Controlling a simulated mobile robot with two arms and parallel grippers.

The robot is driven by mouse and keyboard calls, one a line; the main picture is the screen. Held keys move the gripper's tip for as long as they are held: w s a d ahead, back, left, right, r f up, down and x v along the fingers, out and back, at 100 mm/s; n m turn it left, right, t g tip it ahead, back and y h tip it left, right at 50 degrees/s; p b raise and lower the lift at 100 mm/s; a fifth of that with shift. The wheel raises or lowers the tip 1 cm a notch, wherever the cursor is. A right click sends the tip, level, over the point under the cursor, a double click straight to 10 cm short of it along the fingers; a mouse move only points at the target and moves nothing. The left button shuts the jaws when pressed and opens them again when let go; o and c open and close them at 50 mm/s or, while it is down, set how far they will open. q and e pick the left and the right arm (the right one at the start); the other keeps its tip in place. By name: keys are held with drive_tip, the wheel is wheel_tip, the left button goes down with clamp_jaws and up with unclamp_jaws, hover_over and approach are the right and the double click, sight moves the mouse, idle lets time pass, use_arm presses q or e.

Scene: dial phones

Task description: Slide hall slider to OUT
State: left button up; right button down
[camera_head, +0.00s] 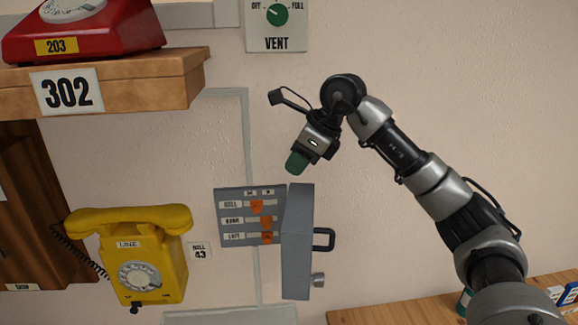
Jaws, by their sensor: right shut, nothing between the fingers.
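A grey slider panel (222,213) is on the wall, with three orange sliders in labelled rows. The labels are too small to read surely, so I cannot confirm which row is hall. The top slider (257,206) sits left of the middle slider (266,222) and the bottom slider (267,237). Two small column marks above the rows are unreadable. My right gripper (295,164) is shut and empty, with green fingertips, above and right of the panel and apart from it. My left gripper is not in view.
The panel's grey door (297,245) stands open at its right, with a black handle (323,239) sticking out. A yellow phone (150,255) hangs to the left. A wooden shelf (150,80) carries a red phone (100,35). A green VENT dial (277,14) is above.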

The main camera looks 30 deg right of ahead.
sight(260, 207)
drive_tip(key=p+x, duration=0.1)
drive_tip(key=x, duration=0.2)
drive_tip(key=p+x, duration=0.2)
drive_tip(key=x, duration=0.2)
drive_tip(key=p+x, duration=0.1)
drive_tip(key=x, duration=0.2)
drive_tip(key=shift+w+a, duration=0.45)
drive_tip(key=shift+a, duration=0.05)
drive_tip(key=shift+w+a+f+p, duration=0.15)
drive_tip(key=shift+w+f+p, duration=0.1)
drive_tip(key=shift+f+p, duration=0.1)
drive_tip(key=shift+f, duration=0.1)
drive_tip(key=shift+w+a+f+b, duration=0.15)
drive_tip(key=shift+a+b, duration=0.2)
drive_tip(key=shift+a, duration=0.05)
drive_tip(key=shift+w+a+f+b, duration=0.1)
drive_tip(key=shift+w+a+b, duration=0.05)
drive_tip(key=shift+a+b, duration=0.25)
